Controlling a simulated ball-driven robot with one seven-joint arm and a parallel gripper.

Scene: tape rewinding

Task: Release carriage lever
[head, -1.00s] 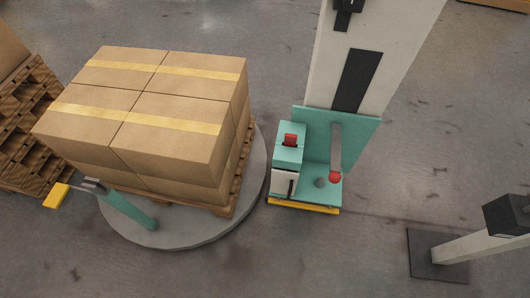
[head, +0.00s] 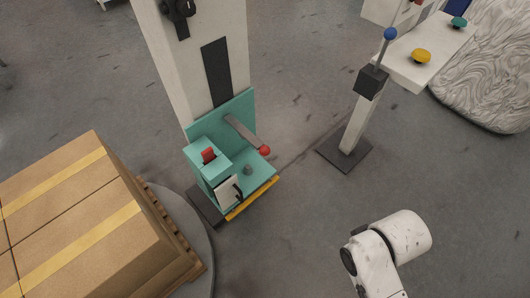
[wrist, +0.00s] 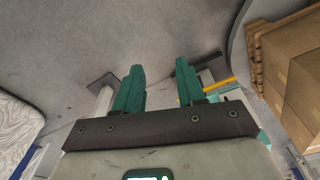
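The teal carriage (head: 222,160) sits low on a pale mast in the head view. Its lever (head: 244,132) is a grey bar with a red knob (head: 265,150) at the end, slanting down to the right. A red switch-like part (head: 208,155) is on the box at the carriage's left. My gripper (wrist: 160,66) shows in the wrist view with two teal fingers apart and nothing between them. It is out of the head view and away from the lever. In the wrist view the carriage is partly hidden behind the right finger; its yellow edge (wrist: 220,86) shows.
Boxes (head: 75,220) stand on a pallet on a round turntable (head: 204,240) left of the carriage. A post with a blue-knobbed stick (head: 390,34) stands to the right, near a white panel (head: 405,65) with buttons. Clear floor (head: 300,215) lies in front.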

